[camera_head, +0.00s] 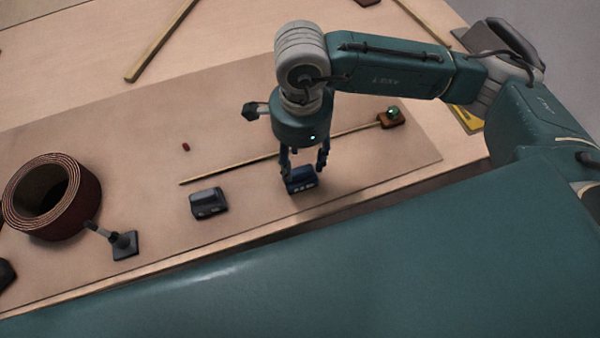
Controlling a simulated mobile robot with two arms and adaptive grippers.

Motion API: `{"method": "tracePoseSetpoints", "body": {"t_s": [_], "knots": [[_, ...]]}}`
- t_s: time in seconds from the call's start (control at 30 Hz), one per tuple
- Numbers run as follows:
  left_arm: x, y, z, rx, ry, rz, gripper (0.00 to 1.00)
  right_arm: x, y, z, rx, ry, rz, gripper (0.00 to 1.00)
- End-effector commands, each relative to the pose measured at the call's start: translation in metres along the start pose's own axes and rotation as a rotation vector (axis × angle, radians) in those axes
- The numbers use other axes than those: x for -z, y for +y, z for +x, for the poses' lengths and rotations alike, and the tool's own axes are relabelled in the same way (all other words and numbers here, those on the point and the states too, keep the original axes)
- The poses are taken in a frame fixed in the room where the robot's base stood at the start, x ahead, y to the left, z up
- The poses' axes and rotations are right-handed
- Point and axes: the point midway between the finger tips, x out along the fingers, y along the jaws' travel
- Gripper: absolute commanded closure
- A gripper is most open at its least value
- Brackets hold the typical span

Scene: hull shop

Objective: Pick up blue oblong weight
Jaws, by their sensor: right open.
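The blue oblong weight (301,181) is a small dark blue block on the brown mat. My right gripper (303,172) points down over it, with its two fingers at the weight's top and sides. The jaws are open, and I cannot tell whether the fingers touch the weight. The weight's upper part is partly hidden by the fingers. My left gripper is not in view.
A dark grey block (209,203) lies left of the weight. A thin wooden stick (230,169) runs behind it to a brown block with a green top (391,117). A dark red roll (42,196) and a grey-handled tool (123,244) sit at left. The mat (110,150) has free room.

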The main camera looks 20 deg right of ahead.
Motion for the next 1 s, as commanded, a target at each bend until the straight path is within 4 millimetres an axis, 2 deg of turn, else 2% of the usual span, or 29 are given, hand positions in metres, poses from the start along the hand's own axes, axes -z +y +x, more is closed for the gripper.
{"method": "tracePoseSetpoints", "body": {"t_s": [0.1,0.23,0.37,0.57,0.8,0.83,1.0], "knots": [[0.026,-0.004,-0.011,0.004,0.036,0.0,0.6,0.002,0.002,0.016,-0.007,0.003,0.002,0.51],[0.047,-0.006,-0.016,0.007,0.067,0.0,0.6,0.002,0.001,0.036,-0.005,0.001,0.001,0.51],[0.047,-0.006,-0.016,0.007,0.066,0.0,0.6,0.002,0.0,0.045,-0.002,0.001,0.0,0.51],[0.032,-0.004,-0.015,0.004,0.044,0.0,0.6,0.001,0.0,0.046,-0.001,0.0,-0.001,0.51],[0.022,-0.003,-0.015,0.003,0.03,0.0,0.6,0.001,0.0,0.046,-0.001,0.0,-0.001,0.97],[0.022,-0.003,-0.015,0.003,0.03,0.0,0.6,0.001,0.0,0.046,-0.001,0.0,-0.001,1.0],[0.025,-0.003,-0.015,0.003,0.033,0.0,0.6,0.001,-0.001,0.044,0.002,-0.002,-0.001,1.0]]}}
